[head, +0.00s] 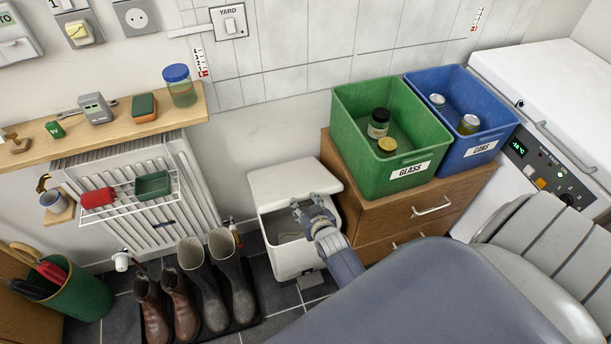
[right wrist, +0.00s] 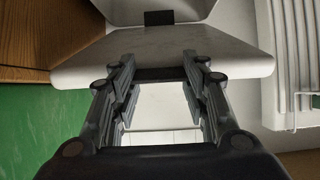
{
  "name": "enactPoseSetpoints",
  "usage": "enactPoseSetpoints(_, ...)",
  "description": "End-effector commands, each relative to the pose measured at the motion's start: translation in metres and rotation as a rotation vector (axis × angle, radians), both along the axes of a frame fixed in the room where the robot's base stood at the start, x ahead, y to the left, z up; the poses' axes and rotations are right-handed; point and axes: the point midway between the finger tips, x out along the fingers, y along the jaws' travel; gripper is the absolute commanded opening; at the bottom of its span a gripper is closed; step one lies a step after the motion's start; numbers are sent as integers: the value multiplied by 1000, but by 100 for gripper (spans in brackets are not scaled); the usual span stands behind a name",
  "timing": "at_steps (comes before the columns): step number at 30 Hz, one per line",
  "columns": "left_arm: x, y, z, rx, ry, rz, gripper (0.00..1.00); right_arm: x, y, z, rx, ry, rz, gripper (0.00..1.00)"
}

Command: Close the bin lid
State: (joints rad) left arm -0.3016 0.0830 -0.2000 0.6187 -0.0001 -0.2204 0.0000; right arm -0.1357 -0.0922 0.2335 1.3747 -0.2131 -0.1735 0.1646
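The white bin (head: 292,262) stands on the dark floor between the boots and the wooden cabinet. Its white lid (head: 285,183) is open, raised at the back by the wall, and part of the bin's inside shows below it. My right gripper (head: 312,207) is at the lid's right-hand part, above the bin opening. In the right wrist view my right gripper (right wrist: 160,72) has its fingers spread apart, with the pale lid (right wrist: 155,48) across their tips. Nothing is clamped between the fingers; contact with the lid cannot be told. My left gripper is not in view.
The wooden cabinet (head: 410,223) with the green glass bin (head: 350,111) and blue cans bin (head: 483,87) stands close right. Boots (head: 205,285) on a dark tray are close left. A radiator (head: 145,212) with a wire rack is on the wall behind them.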

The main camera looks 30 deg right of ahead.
Motion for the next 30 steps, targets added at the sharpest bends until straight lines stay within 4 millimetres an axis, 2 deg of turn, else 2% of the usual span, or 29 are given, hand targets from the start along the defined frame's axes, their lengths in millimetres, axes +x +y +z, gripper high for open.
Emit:
enactPoseSetpoints(1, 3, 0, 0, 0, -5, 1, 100, 0, 0, 0, 0, 0, 0, 64)
enactPoseSetpoints(5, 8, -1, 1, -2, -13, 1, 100, 0, 0, 1, 0, -1, 0, 93)
enactPoseSetpoints(6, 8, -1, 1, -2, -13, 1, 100, 0, 0, 1, 0, -1, 0, 95)
enactPoseSetpoints(20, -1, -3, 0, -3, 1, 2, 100, -2, 0, 1, 0, 1, 0, 95)
enactPoseSetpoints(25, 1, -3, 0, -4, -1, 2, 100, -17, 4, 9, 0, 1, 0, 95)
enactPoseSetpoints(30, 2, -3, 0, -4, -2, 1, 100, -42, 10, 24, 0, 2, -1, 95)
